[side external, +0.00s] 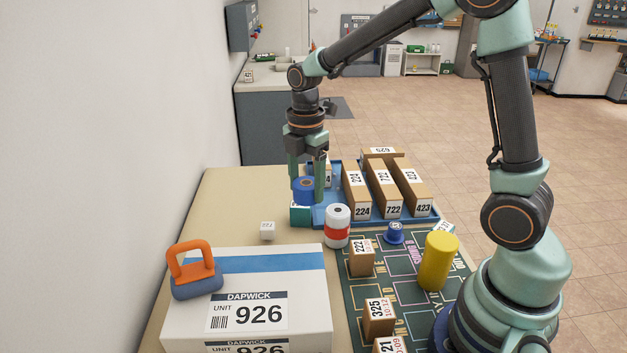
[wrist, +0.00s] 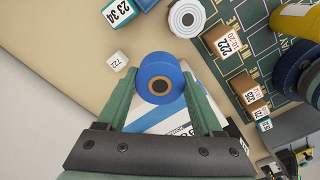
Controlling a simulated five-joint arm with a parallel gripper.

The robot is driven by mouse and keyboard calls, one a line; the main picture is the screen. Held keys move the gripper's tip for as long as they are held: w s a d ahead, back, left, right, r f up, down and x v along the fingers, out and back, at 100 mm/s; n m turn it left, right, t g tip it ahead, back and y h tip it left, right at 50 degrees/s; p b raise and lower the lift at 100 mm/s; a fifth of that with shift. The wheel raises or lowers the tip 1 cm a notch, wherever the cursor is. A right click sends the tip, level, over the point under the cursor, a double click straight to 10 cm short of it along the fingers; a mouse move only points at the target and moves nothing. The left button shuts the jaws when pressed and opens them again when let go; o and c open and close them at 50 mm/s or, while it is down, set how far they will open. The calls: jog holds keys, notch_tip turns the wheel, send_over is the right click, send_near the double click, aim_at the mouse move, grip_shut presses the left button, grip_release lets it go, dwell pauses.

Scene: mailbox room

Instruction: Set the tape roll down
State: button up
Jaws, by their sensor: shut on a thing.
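The tape roll (side external: 304,190) is blue with a brown core around a dark hole. It is in the wrist view (wrist: 160,78) too, between my fingertips. My gripper (side external: 307,183) points down and is shut on the roll, holding it near the blue tray (side external: 330,214). In the side view the roll shows just above a teal box (side external: 300,214). I cannot tell its exact height over the table (side external: 225,200). My fingers hide part of the roll and tray.
Numbered brown boxes (side external: 382,185) fill much of the tray. A white-and-red cylinder (side external: 337,227) and a small white cube (side external: 267,230) stand nearby. A large white package (side external: 250,300) carries an orange-handled tool (side external: 195,270). A yellow cylinder (side external: 439,260) stands on the green mat (side external: 400,275). Bare table lies left.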

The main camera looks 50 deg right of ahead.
aim_at(312, 186)
notch_tip(312, 186, up, 4)
jog(key=shift+r, duration=0.2)
jog(key=shift+s+r+m, duration=0.1)
jog(key=shift+r+m, duration=0.2)
jog(key=shift+r, duration=0.05)
jog(key=m, duration=0.1)
jog(key=s+m, duration=0.1)
jog(key=m, duration=0.2)
jog(key=shift+s+a+f, duration=0.1)
jog(key=shift+s+a, duration=0.05)
jog(key=shift+s, duration=0.1)
jog(key=s+m, duration=0.1)
jog(key=m, duration=0.3)
jog(key=s+f+m, duration=0.1)
jog(key=s+m, duration=0.1)
jog(key=m, duration=0.3)
jog(key=s+m, duration=0.2)
jog(key=m, duration=0.2)
jog(key=shift+a+f, duration=0.3)
jog(key=shift+a, duration=0.05)
